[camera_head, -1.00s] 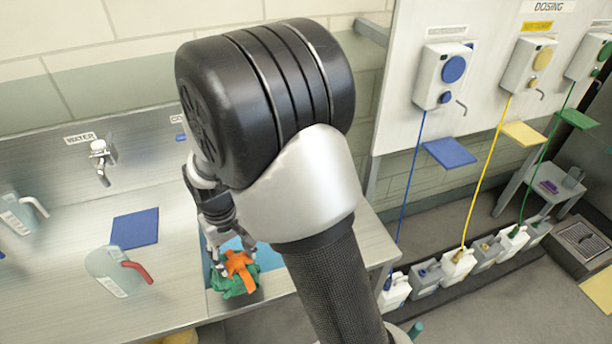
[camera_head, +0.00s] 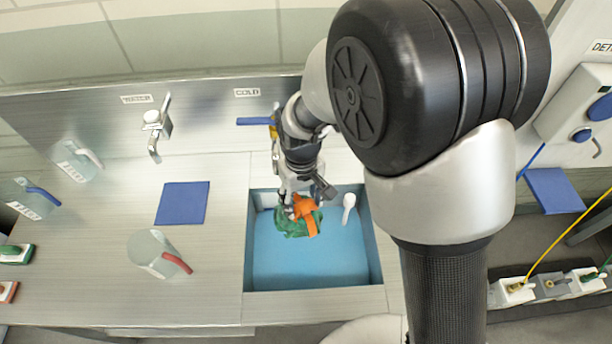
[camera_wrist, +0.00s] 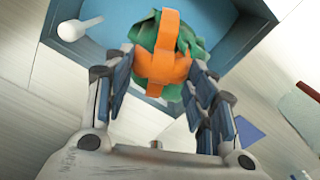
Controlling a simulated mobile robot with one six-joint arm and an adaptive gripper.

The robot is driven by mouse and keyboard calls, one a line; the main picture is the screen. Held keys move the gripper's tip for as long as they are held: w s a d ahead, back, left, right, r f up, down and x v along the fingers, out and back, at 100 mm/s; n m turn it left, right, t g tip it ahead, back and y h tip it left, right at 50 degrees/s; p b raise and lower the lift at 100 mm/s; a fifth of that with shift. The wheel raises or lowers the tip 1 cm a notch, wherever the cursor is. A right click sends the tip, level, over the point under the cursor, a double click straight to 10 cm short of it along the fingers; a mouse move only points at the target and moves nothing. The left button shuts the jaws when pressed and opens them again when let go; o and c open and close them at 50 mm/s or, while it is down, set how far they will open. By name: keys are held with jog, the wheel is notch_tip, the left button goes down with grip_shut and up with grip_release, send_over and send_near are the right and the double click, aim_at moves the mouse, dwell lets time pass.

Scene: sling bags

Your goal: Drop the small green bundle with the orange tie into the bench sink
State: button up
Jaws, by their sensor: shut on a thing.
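The green bundle (camera_head: 283,225) with its orange tie (camera_head: 306,214) is held in my gripper (camera_head: 300,198). In the wrist view the fingers (camera_wrist: 155,82) press on both sides of the bundle (camera_wrist: 190,42), and its orange tie (camera_wrist: 163,62) faces the camera. The bench sink (camera_head: 310,262) is a rectangular basin with a blue floor, sunk into the steel bench. In the head view the bundle appears over the back middle of the basin. Its height above the floor is hard to tell.
A white scoop-like item (camera_head: 348,208) lies at the sink's right side. A blue mat (camera_head: 182,203) and a clear jug with a red handle (camera_head: 158,254) stand left of the sink. A tap (camera_head: 156,125) is on the back panel. A blue lever or shelf (camera_head: 254,121) is behind the sink.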

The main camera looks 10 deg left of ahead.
jog(key=shift+a+f, duration=0.1)
jog(key=shift+a, duration=0.15)
jog(key=f+b, duration=0.4)
jog(key=f, duration=0.1)
jog(key=shift+s+d+f+b, duration=0.1)
jog(key=shift+s+f+b, duration=0.1)
jog(key=shift+f+b, duration=0.15)
jog(key=o, duration=1.6)
jog(key=shift+o, duration=0.2)
jog(key=shift+r, duration=0.1)
notch_tip(320, 180, up, 12)
jog(key=shift+f, duration=0.1)
